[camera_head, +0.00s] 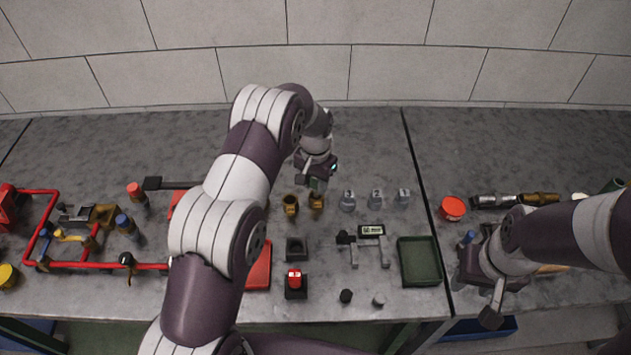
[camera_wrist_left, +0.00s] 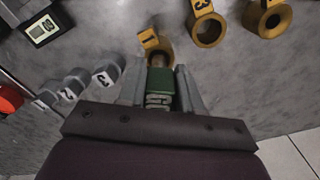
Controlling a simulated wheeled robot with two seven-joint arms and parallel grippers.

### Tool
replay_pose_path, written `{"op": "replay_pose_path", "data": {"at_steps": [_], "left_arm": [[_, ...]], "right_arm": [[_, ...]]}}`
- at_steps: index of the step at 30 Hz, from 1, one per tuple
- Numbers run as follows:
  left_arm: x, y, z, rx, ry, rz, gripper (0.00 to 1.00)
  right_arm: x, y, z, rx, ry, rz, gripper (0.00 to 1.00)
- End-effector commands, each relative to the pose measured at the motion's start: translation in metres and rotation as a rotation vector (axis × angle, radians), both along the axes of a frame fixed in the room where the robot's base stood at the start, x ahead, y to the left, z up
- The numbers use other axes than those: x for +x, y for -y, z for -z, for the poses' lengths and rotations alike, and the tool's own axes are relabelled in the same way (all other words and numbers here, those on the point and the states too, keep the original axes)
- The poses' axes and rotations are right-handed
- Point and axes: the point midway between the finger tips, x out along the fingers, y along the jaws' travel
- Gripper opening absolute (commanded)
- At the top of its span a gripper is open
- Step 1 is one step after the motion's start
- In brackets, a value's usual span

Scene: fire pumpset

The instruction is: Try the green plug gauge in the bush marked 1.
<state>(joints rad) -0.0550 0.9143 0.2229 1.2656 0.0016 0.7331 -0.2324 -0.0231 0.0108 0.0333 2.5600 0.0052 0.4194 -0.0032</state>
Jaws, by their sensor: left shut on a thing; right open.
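My left gripper (camera_head: 316,183) is shut on the green plug gauge (camera_wrist_left: 160,84), which has white lettering. The gauge also shows as a small green piece in the head view (camera_head: 318,186). In the left wrist view its far end points at a brass bush (camera_wrist_left: 164,50) with a yellow number tag, partly hidden behind the gauge; I cannot tell if they touch. My right gripper (camera_head: 480,276) is open at the right.
Several grey numbered pieces (camera_head: 376,199) stand right of the bushes. A digital caliper (camera_head: 370,231), a green tray (camera_head: 419,262) and a block with a red top (camera_head: 295,279) lie nearer. Red pipework (camera_head: 95,265) fills the left. My left arm hides part of the bench.

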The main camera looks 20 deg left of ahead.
Motion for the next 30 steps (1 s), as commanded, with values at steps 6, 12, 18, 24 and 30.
{"op": "replay_pose_path", "data": {"at_steps": [6,12,18,24,30], "left_arm": [[0.0,0.0,0.003,0.0,0.001,0.0,0.0],[0.0,0.0,0.006,0.0,0.001,0.0,0.0],[0.0,0.0,0.009,0.0,0.001,0.0,0.0],[0.0,0.0,0.012,0.0,0.001,0.0,0.0],[0.0,0.0,0.015,0.0,0.001,0.0,0.0]], "right_arm": [[0.0,0.0,0.003,0.0,0.0,0.0,0.43],[0.0,0.0,0.005,0.0,0.0,0.0,0.43],[0.0,0.0,0.007,0.0,0.0,0.0,0.43],[0.0,0.0,0.009,0.0,0.0,0.0,0.43],[0.0,0.0,0.011,0.0,0.0,0.0,0.43]]}}
